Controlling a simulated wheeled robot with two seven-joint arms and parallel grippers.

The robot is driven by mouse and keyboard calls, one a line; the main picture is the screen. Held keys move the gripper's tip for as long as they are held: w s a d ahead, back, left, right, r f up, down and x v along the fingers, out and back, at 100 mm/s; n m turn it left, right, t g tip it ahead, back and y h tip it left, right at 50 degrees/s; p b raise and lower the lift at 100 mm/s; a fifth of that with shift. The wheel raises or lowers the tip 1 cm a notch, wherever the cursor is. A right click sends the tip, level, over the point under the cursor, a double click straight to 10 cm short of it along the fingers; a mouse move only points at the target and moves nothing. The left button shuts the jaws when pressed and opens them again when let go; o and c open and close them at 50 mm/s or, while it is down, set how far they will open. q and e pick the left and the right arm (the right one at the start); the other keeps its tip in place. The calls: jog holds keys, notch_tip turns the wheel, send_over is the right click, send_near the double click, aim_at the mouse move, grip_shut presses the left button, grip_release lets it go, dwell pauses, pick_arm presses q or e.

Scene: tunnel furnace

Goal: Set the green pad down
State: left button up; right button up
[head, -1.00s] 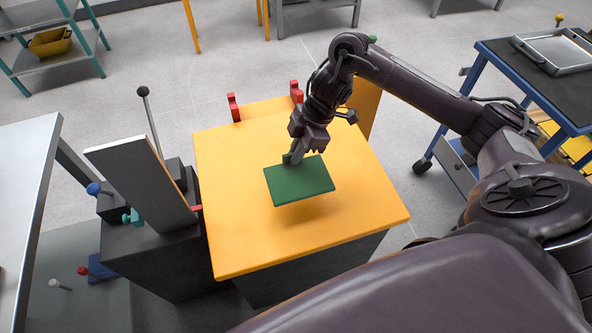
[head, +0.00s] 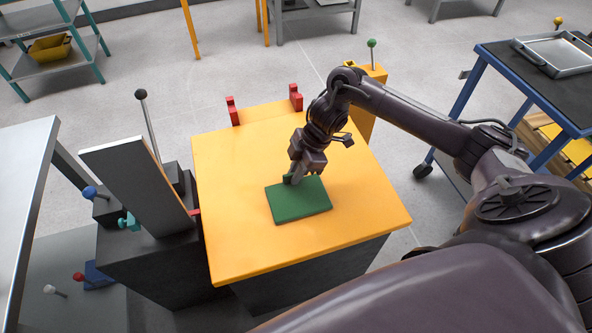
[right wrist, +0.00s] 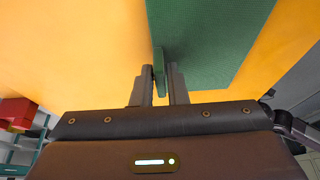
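The green pad (head: 301,201) is a flat rectangle with a small upright tab at its far edge. In the head view it lies flat on the yellow tabletop (head: 235,235), near its middle, with no clear gap beneath it. My right gripper (head: 293,178) is above the pad's far edge, pointing down. In the right wrist view, the fingers (right wrist: 160,82) stand on both sides of the green pad's tab (right wrist: 159,72) and appear shut on it. My left gripper is in neither view.
Two red stops (head: 296,98) stand at the table's far edge. A dark slanted panel (head: 138,185) and a black-knobbed lever (head: 149,125) stand left of the table. A blue cart with a tray (head: 556,55) is at the right. Tabletop around the pad is clear.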

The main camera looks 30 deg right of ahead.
jog(key=o, duration=0.3)
jog(key=shift+r, duration=0.1)
